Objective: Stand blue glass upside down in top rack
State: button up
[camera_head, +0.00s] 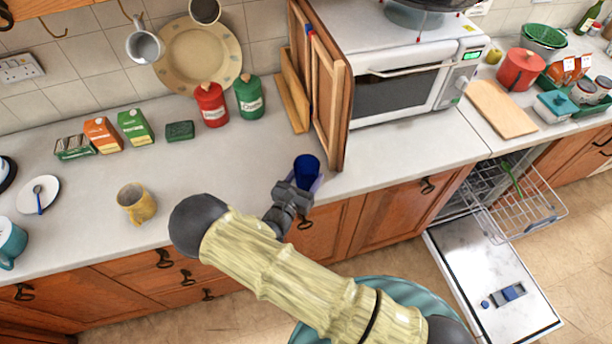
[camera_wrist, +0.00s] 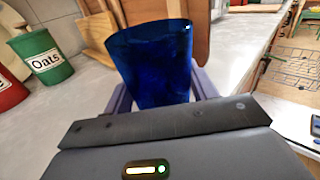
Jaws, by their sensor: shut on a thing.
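The blue glass (camera_head: 306,167) is at the front edge of the counter, just left of the wooden cabinet door. My gripper (camera_head: 298,190) is shut on it. In the wrist view the blue glass (camera_wrist: 155,60) stands between the two pale purple fingers, wide opening upward. I cannot tell whether its base touches the counter. The dishwasher's top rack (camera_head: 515,200) is pulled out at the right, above its lowered door (camera_head: 495,285). A green utensil (camera_head: 512,178) lies in the rack; the rest of it looks mostly empty.
A microwave (camera_head: 405,80) and a cutting board (camera_head: 500,108) are on the counter to the right. A yellow mug (camera_head: 136,204) stands left. Open floor lies beside the dishwasher door.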

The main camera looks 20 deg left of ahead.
jog(key=shift+f+b, duration=0.35)
jog(key=shift+f, duration=0.1)
jog(key=o, duration=1.2)
jog(key=shift+o, duration=0.2)
jog(key=b+v, duration=0.5)
jog(key=v, duration=1.2)
jog(key=shift+s+a, duration=0.15)
jog(key=shift+s, duration=0.15)
jog(key=shift+w, duration=0.1)
